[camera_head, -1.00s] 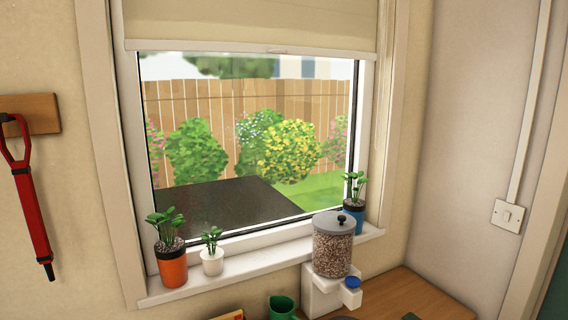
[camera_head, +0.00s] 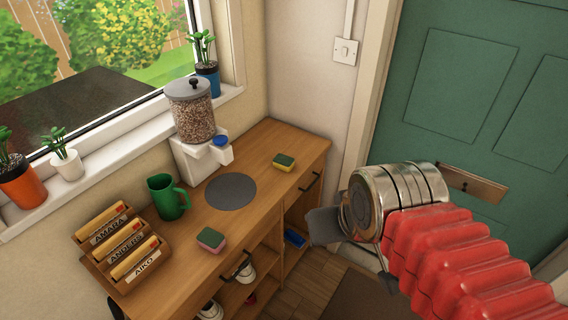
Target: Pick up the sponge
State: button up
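Two sponges lie on the wooden counter (camera_head: 167,272). One sponge, yellow with a dark green top (camera_head: 284,162), is near the counter's far right end. The other sponge, pink with a green top (camera_head: 211,239), is near the front edge. My gripper (camera_head: 354,256) is to the right of the counter, in front of the green door, at the end of my red ribbed arm. Its two grey fingers are spread apart with nothing seen between them. It is apart from both sponges.
A green mug (camera_head: 166,197), a grey round mat (camera_head: 231,191), a pellet dispenser (camera_head: 191,112) and a wooden rack of named slots (camera_head: 120,247) stand on the counter. Shoes (camera_head: 211,310) and a blue item (camera_head: 295,238) sit on shelves below. Plants line the windowsill.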

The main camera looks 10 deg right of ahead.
aim_at(285, 162)
jog(key=u, duration=0.05)
jog(key=k, duration=0.5)
jog(key=z, duration=1.3)
jog(key=i, duration=1.9)
